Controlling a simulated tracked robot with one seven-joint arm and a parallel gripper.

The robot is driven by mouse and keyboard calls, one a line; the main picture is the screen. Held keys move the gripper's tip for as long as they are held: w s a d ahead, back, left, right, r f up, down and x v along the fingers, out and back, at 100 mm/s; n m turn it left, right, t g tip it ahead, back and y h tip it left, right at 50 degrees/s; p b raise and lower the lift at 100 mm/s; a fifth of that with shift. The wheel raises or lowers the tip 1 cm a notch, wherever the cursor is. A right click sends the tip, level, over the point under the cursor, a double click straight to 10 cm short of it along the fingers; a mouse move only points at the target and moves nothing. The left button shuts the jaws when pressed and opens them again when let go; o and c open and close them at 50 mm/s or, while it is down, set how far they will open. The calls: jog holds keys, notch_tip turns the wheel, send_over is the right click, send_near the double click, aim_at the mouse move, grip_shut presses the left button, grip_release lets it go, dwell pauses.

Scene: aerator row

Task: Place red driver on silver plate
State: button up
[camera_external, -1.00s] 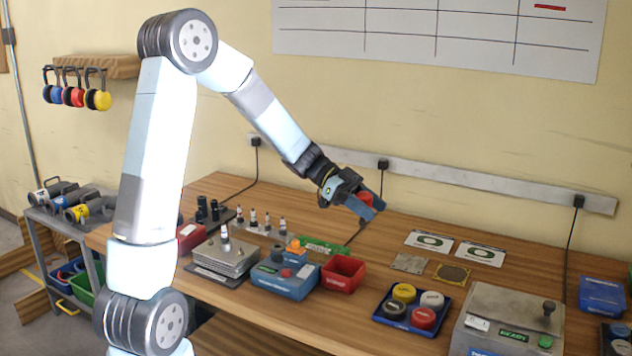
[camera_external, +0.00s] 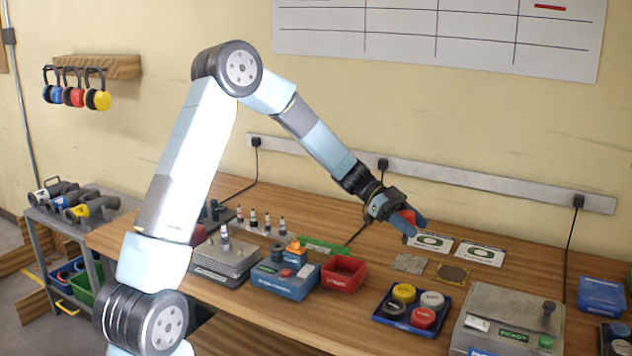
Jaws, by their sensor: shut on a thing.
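My gripper (camera_external: 412,225) is shut on a red thing (camera_external: 407,216), which looks like the red driver. Only a small part of it shows between the fingers. My gripper is in the air over the back of the bench, tilted down to the right. The silver plate (camera_external: 409,263) is a small flat grey square on the bench, lower in the picture than my gripper. Nothing lies on it. The height of the gripper above the bench is hard to tell.
A brown-gold plate (camera_external: 451,273) lies right of the silver plate. Two white cards (camera_external: 480,254) lie behind. A red bin (camera_external: 343,273) and a blue box (camera_external: 285,280) stand left. A blue tray (camera_external: 381,313) with coloured round caps and a grey machine (camera_external: 508,316) stand in front.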

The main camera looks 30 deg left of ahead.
jog(key=w+f, duration=0.1)
jog(key=f, duration=0.1)
jog(key=w+d+f, duration=0.1)
jog(key=shift+w+d+f, duration=0.15)
jog(key=shift+w+f, duration=0.2)
jog(key=shift+w, duration=0.05)
jog(key=shift+f, duration=1.5)
jog(key=o, duration=1.2)
jog(key=shift+f, duration=0.1)
jog(key=shift+c, duration=0.2)
